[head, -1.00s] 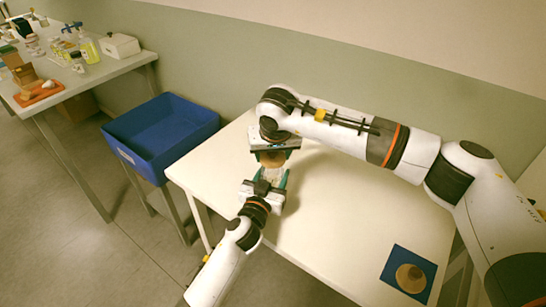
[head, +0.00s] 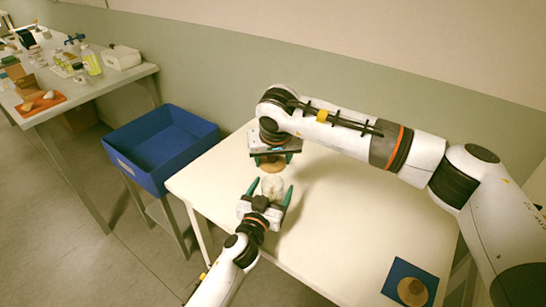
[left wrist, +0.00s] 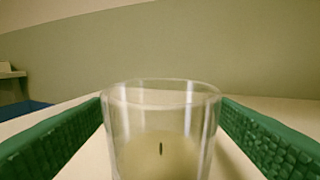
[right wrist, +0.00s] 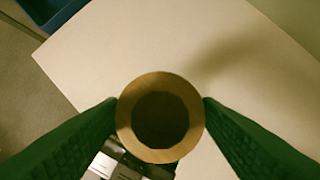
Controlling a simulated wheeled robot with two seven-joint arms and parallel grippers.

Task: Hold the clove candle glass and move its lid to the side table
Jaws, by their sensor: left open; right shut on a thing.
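The clove candle glass (head: 272,186) is a clear cup with pale wax and a dark wick. It stands upright near the white table's far left corner. In the right wrist view the lid (right wrist: 190,125) shows a dark centre between the fingertips.
A blue bin (head: 205,140) stands left of the white table (head: 340,230). A grey table (head: 125,77) with bottles and an orange board is at the far left. A blue mat (head: 399,270) with a tan disc (head: 411,292) lies front right. The white table's middle is clear.

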